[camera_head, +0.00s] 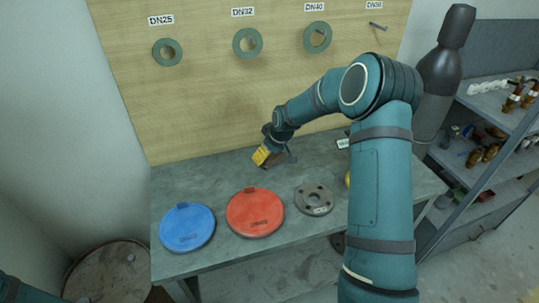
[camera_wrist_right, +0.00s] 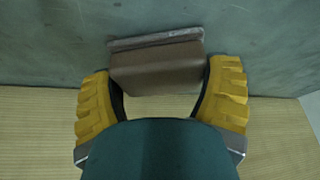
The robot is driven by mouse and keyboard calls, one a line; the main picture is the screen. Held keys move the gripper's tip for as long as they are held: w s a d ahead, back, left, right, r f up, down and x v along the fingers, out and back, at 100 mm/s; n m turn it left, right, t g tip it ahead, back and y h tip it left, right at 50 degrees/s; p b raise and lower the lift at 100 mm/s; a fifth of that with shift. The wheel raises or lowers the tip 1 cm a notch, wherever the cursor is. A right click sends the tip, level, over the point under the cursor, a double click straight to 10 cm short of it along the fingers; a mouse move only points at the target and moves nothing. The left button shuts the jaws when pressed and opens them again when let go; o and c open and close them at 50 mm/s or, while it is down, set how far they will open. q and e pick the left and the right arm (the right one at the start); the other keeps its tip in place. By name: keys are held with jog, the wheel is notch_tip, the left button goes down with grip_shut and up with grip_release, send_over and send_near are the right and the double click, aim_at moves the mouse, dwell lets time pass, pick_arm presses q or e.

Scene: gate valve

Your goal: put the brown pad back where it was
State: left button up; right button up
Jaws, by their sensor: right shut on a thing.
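The brown pad (camera_wrist_right: 157,72) is a brown block with a grey plate along its far edge, seen in the right wrist view. My right gripper (camera_wrist_right: 162,92) has its yellow fingers shut on the pad, one on each side. In the head view the right gripper (camera_head: 267,156) is over the back of the grey table (camera_head: 225,175), near the wooden board; the pad is small and partly hidden there. I cannot tell whether the pad touches the table. My left gripper is out of view; only a bit of my left arm shows at the lower left corner.
On the table lie a blue disc (camera_head: 187,228), a red disc (camera_head: 255,213) and a grey flange (camera_head: 314,199). Green rings hang on the wooden board (camera_head: 205,95) under DN labels. A dark cylinder (camera_head: 438,85) and a shelf (camera_head: 500,110) stand at right. The table's back left is clear.

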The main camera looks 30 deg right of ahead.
jog(key=shift+f, duration=0.15)
jog(key=o, duration=1.1)
jog(key=shift+r, duration=0.4)
jog(key=p+v, duration=0.1)
jog(key=v, duration=1)
jog(key=shift+s+r, duration=0.15)
jog(key=shift+r, duration=0.1)
